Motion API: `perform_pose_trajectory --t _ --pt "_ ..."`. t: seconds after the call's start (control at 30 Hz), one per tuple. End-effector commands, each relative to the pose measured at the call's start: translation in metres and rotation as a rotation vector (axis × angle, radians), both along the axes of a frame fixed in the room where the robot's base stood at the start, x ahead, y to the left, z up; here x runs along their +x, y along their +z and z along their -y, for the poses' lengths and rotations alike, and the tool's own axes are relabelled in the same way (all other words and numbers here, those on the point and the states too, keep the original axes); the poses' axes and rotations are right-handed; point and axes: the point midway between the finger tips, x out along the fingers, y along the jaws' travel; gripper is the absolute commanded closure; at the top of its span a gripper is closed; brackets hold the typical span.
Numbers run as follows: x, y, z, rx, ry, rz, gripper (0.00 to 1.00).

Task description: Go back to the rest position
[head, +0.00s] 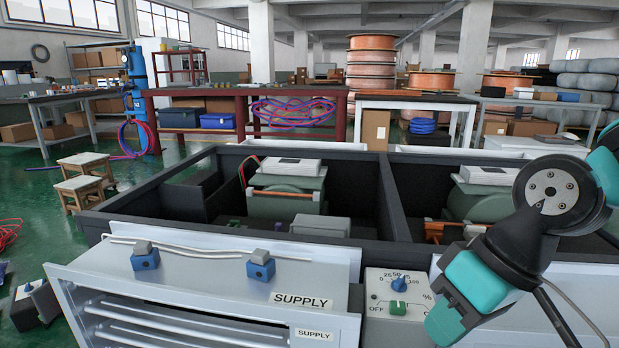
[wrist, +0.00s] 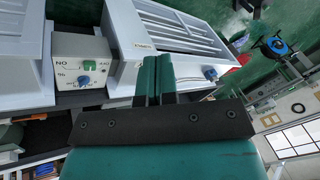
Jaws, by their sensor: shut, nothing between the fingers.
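My gripper (wrist: 158,72) shows in the wrist view with its two green fingers shut together and nothing between them. In the head view my teal and black arm comes in from the right and covers part of the control box (head: 398,308). This box has a blue knob (head: 399,284) above a green knob (head: 398,308).
The grey supply unit (head: 200,265) carries two blue clamps (head: 145,260) and (head: 261,270). Behind it stands a dark open-topped frame (head: 345,245) holding green motors (head: 285,190).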

Motion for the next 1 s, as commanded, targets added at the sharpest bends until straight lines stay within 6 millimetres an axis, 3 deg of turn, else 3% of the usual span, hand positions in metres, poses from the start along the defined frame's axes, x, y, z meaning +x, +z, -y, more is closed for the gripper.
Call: perform_pose_trajectory --t 0.03,0.2,0.57,1.0 --pt "-0.019 0.006 -0.004 -0.015 0.038 0.001 1.00" --pt "-0.075 0.017 -0.006 -0.067 0.139 -0.017 1.00" --pt "-0.069 0.119 -0.005 -0.065 0.126 -0.023 1.00" --pt "-0.069 0.281 -0.005 -0.064 0.126 -0.021 1.00"
